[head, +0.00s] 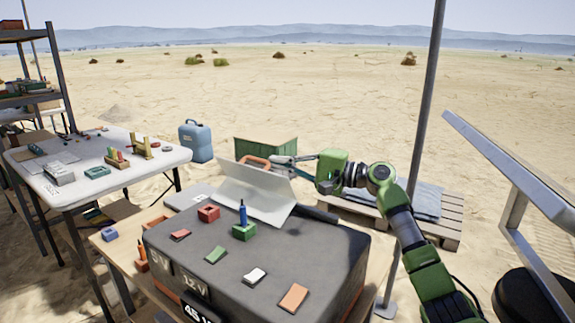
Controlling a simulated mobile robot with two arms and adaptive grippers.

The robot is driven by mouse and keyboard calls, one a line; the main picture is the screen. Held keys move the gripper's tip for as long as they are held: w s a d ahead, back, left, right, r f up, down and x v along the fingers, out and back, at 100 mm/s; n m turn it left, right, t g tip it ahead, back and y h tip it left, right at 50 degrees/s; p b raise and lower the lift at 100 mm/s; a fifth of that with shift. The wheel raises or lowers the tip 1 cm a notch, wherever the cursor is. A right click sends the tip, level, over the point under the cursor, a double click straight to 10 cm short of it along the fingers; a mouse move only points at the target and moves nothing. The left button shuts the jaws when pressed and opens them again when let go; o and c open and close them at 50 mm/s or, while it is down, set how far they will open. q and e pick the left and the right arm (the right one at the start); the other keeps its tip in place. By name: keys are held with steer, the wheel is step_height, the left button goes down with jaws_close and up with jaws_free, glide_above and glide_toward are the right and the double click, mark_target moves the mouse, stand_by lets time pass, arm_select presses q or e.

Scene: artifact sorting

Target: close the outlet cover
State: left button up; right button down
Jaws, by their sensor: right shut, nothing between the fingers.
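A pale grey panel (252,193), apparently the outlet cover, stands tilted up at the back of a dark grey power box (250,270). My right gripper (275,161) is shut and empty at the panel's upper edge, on its far side. I cannot tell whether it touches the panel. On the box top in front of the panel are a red block (208,213) and a green block (244,231) with a blue upright piece (243,211). Flat red (180,235), green (215,254), white (254,276) and orange (293,298) pieces lie there too. My left gripper is out of view.
A white table (55,205) with small artifacts stands at the left. A blue canister (196,141) and a green crate (268,148) stand on the sand behind. A grey pole (428,75) rises at the right, near my right arm. A pallet (440,228) lies behind the arm.

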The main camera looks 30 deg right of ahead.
steer(key=shift+s+a+r+n+p, duration=0.3)
steer(key=shift+a+r+n, duration=0.15)
steer(key=shift+a, duration=0.15)
steer(key=shift+s+a+r+n+p, duration=0.15)
steer(key=shift+a+r+n+p, duration=0.1)
steer(key=shift+a+r+n, duration=0.25)
arm_select(q)
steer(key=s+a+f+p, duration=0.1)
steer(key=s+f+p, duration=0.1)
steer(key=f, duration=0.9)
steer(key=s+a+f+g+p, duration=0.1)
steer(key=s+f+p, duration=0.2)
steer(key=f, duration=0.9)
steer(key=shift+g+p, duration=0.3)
steer(key=shift+p, duration=0.5)
arm_select(e)
steer(key=s+a+n+g+h, duration=0.1)
steer(key=s+a+n+h, duration=0.1)
steer(key=s+a+n, duration=0.3)
steer(key=shift+a+f+n+h, duration=0.35)
steer(key=shift+a+n, duration=1.8)
steer(key=shift+a, duration=1.6)
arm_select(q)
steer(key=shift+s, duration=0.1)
arm_select(e)
steer(key=shift+s, duration=0.1)
